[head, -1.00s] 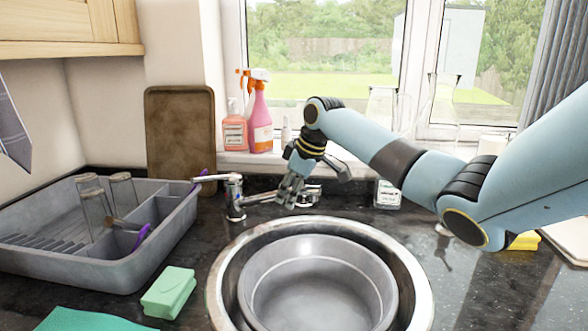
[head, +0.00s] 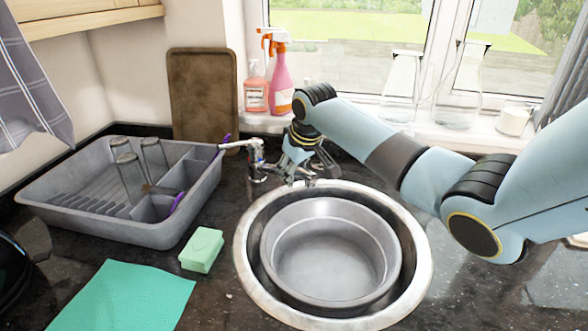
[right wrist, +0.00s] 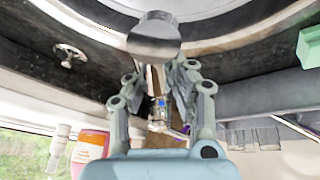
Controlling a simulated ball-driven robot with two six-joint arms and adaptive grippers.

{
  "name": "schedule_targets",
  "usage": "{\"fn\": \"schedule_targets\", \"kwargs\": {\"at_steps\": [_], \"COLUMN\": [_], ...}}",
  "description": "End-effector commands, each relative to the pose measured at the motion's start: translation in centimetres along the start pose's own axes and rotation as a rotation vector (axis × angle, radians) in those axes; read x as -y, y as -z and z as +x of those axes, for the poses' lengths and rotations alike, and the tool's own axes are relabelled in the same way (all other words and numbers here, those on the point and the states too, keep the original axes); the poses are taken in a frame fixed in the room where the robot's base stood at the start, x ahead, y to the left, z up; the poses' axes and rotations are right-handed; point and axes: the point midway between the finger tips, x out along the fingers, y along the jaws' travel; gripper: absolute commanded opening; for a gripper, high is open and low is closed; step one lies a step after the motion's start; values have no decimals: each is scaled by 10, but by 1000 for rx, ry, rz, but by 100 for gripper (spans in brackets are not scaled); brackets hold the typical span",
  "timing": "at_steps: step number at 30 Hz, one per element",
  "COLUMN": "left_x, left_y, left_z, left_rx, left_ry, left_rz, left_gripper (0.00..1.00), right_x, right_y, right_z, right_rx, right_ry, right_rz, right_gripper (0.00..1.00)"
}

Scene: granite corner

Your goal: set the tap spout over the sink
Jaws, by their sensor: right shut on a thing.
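The tap (head: 257,172) stands behind the back left of the round metal sink (head: 243,262), with its white lever pointing left. My right gripper (head: 303,170) is behind the sink's back rim and hides much of the tap spout. In the right wrist view the spout's thick grey end (right wrist: 153,40) sticks out beyond my right gripper (right wrist: 157,75), which is shut on the spout between its fingers. The spout end shows close to the sink's rim there; how far it reaches over the basin I cannot tell. My left gripper is not in view.
A round grey pan (head: 385,262) sits in the sink. A grey dish rack (head: 110,226) with glasses stands left, near a green sponge (head: 202,249) and green cloth (head: 125,298).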

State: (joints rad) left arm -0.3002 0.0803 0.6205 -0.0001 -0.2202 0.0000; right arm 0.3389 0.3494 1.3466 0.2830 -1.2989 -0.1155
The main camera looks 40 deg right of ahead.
Motion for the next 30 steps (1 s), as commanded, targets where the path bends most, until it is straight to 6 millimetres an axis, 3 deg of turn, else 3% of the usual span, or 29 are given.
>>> {"fn": "schedule_targets", "kwargs": {"at_steps": [5, 6, 11, 22, 30], "left_x": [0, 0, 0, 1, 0], "left_y": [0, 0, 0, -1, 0], "left_z": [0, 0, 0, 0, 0], "left_rx": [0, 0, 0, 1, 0], "left_ry": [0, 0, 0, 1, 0], "left_rz": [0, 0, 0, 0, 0], "left_gripper": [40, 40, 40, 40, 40], "right_x": [-2, -2, -2, -1, -2], "right_y": [3, 3, 2, 2, 2], "right_z": [-2, -2, -1, -8, -63], "right_rx": [-8, -8, -5, -5, -8], "right_ry": [-5, -5, -3, -1, -3], "right_rz": [0, 0, 0, -2, -3], "right_gripper": [0, 25, 46, 46, 46]}}
